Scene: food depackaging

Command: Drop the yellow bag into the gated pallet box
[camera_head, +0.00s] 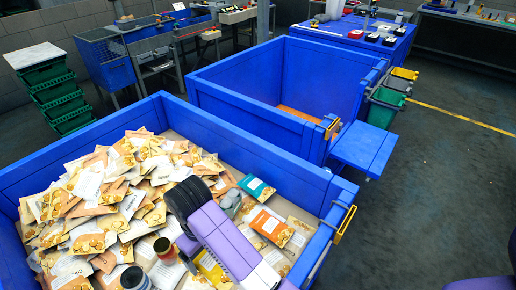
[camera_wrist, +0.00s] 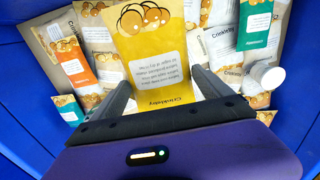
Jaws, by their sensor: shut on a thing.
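A yellow bag with a round food picture and a white label (camera_wrist: 155,55) fills the middle of the wrist view, between the fingers of my gripper (camera_wrist: 161,88). My gripper is shut on it, low inside the near blue box (camera_head: 75,146). In the head view a strip of the yellow bag (camera_head: 211,269) shows beside my purple arm, which hides the fingers. The blue pallet box behind (camera_head: 240,98) has a flap lowered at its right front (camera_head: 365,148), and some orange-brown shows on its floor.
Many orange, white and teal bags lie heaped in the near box, with a teal bag (camera_head: 257,187) and jars (camera_head: 135,278) among them. High blue walls surround them. The floor at right is clear.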

